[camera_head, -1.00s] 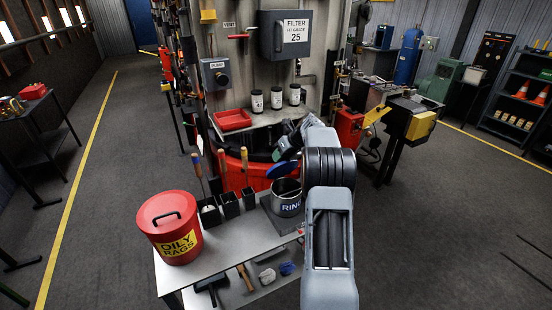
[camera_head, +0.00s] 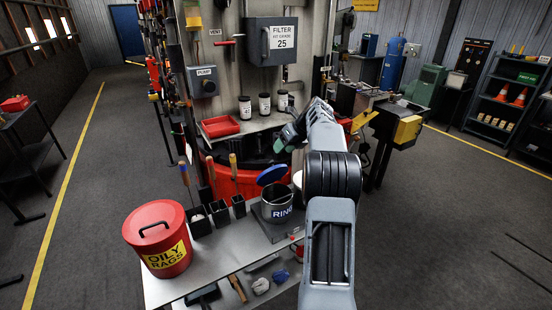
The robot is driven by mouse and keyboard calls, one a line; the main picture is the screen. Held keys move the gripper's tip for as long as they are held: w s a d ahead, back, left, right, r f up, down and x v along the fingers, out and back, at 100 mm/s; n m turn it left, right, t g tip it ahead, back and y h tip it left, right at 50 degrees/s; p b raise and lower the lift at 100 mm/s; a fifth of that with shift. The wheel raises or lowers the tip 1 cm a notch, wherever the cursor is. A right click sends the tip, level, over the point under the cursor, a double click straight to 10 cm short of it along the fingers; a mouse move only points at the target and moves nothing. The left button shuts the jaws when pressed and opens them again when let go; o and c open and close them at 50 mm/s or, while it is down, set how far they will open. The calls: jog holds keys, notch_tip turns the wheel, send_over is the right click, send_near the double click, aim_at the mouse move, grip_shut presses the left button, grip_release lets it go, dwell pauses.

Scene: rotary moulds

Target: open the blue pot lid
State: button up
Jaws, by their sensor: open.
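The pot (camera_head: 277,213) is a grey metal can marked "RING" on the front right of the workbench. Its blue lid (camera_head: 271,175) stands raised at the pot's back rim, tilted, with the pot's mouth open in front of it. My gripper (camera_head: 281,148) is above and behind the lid, at the end of my arm reaching in from the right. It looks apart from the lid and empty. The jaws are open, though the fingertips are small and partly hidden by the wrist.
A red "OILY RAGS" bin (camera_head: 160,240) stands at the bench's left. Black tool holders (camera_head: 220,213) with wooden-handled tools stand left of the pot. Behind are a red tray (camera_head: 220,126), several small jars (camera_head: 264,104) and the filter box (camera_head: 277,40).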

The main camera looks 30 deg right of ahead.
jog(key=shift+v, duration=2.3)
jog(key=shift+c, duration=0.4)
